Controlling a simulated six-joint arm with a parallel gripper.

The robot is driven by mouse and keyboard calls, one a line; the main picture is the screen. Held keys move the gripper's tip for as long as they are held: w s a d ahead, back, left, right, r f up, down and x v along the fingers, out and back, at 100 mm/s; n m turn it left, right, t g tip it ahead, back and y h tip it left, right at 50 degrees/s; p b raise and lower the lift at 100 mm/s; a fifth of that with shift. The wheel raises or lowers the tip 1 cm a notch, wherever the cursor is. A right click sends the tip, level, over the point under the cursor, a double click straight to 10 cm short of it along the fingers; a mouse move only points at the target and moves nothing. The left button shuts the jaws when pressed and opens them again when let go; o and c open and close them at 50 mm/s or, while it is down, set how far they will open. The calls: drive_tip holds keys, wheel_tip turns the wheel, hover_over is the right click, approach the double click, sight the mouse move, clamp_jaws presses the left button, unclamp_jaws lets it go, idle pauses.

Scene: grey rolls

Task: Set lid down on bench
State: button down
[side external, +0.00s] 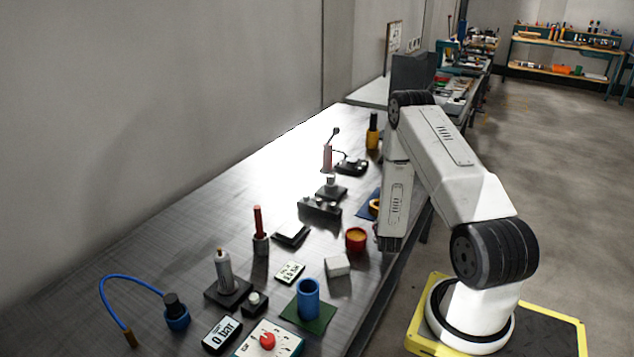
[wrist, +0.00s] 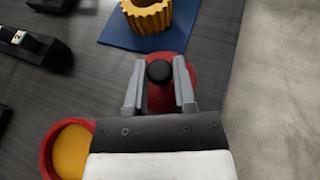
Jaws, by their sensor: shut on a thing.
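The lid (wrist: 183,72) is red and round with a black knob (wrist: 159,71). In the wrist view my gripper (wrist: 159,80) has its two grey fingers on either side of the knob, shut on it. The gripper body covers the near part of the lid. The far rim of the lid lies by the edge of a blue mat; I cannot tell whether the lid touches the bench. The bench (side external: 150,240) is a grey metal top. In the side view my arm hides the lid and the fingertips.
An open red pot (wrist: 47,150) with a yellow inside stands left of my gripper; it also shows in the side view (side external: 356,246). A yellow toothed ring (wrist: 148,16) sits on the blue mat (wrist: 120,35). The bench edge is close on the right. A white block (side external: 338,267) stands nearby.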

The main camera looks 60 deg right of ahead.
drive_tip(key=shift+f, duration=0.35)
drive_tip(key=shift+c, duration=2.2)
unclamp_jaws()
drive_tip(key=shift+a+r, duration=0.1)
drive_tip(key=shift+r, duration=0.1)
drive_tip(key=v, duration=1.1)
drive_tip(key=shift+s+a+r, duration=0.15)
drive_tip(key=shift+a+r, duration=0.1)
drive_tip(key=shift+a, duration=0.05)
drive_tip(key=shift+r, duration=0.15)
